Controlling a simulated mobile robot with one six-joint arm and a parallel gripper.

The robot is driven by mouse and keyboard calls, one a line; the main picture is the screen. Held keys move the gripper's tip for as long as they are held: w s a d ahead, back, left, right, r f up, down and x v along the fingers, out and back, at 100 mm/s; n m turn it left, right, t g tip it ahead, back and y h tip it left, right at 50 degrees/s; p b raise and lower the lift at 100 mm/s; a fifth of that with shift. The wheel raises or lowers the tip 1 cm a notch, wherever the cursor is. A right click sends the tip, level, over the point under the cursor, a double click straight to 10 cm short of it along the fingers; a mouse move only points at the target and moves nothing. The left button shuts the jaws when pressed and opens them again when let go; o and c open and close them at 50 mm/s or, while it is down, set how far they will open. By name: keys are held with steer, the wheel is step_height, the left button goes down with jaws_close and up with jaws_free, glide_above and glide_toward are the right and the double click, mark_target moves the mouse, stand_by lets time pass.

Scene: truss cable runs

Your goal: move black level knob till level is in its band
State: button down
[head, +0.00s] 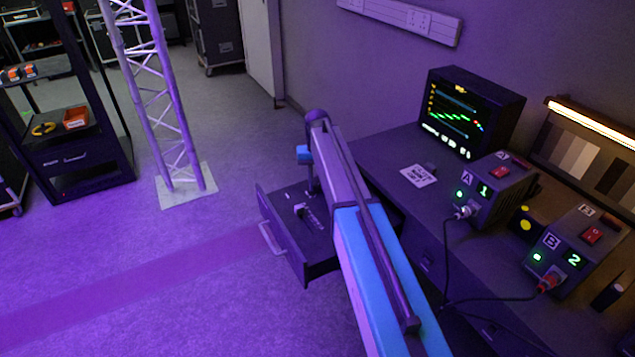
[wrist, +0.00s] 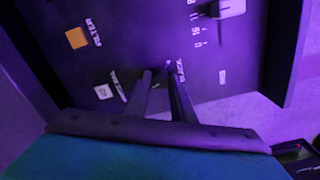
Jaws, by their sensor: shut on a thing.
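An open drawer (head: 298,262) under the bench holds a dark control panel (wrist: 130,55). My gripper (wrist: 162,75) reaches down to this panel, and its fingers are shut on a small dark knob, apparently the black level knob. The knob hardly shows against the dark panel between the fingertips. White labels lie beside both fingertips, too blurred to read. The monitor (head: 466,112) on the bench shows a stepped green trace with red marks at its right end. I cannot read from it whether the level is in its band.
The panel also carries an orange button (wrist: 76,38) marked FILTER, a white button (wrist: 103,91) and a pale grey knob (wrist: 230,8) by a number scale. Boxes A (head: 490,192) and B (head: 570,245), with cables, stand on the bench. A truss tower (head: 160,90) stands left; floor between is clear.

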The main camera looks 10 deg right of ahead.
mark_target(317, 185)
steer(key=c, duration=1.5)
jaws_free()
steer(key=shift+r, duration=0.15)
step_height(317, 185, up, 14)
steer(key=shift+f+b, duration=0.2)
steer(key=shift+b, duration=0.45)
